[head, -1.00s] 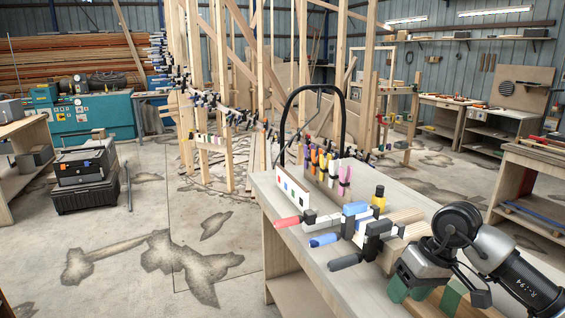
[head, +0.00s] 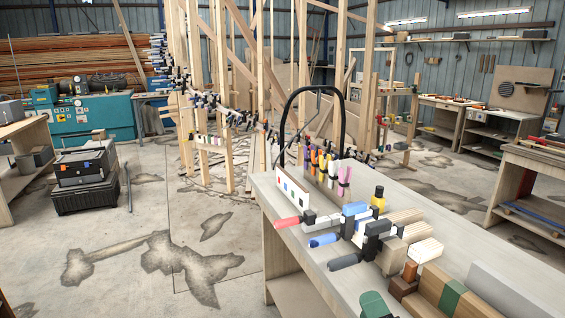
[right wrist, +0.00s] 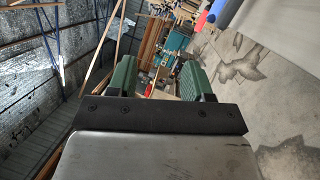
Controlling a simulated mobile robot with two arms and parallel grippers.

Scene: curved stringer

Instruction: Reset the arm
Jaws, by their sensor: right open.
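My right gripper shows in the right wrist view (right wrist: 158,80) with its two green fingers spread apart and nothing between them. In the head view a green pad (head: 374,304), likely one of its fingers, shows at the bottom edge. The rest of the arm is out of the head view. My left arm and gripper are not in view. The workbench (head: 293,238) holds wooden blocks (head: 426,290) at its near right, apart from the green pad. A green band shows among these blocks.
Clamps with red, blue and black handles (head: 345,262) lie on the bench, with a yellow bottle (head: 378,197) behind them. A black hoop (head: 314,90) rises at the bench's far end. Toolboxes (head: 84,180) stand on the floor at left. Open floor lies left of the bench.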

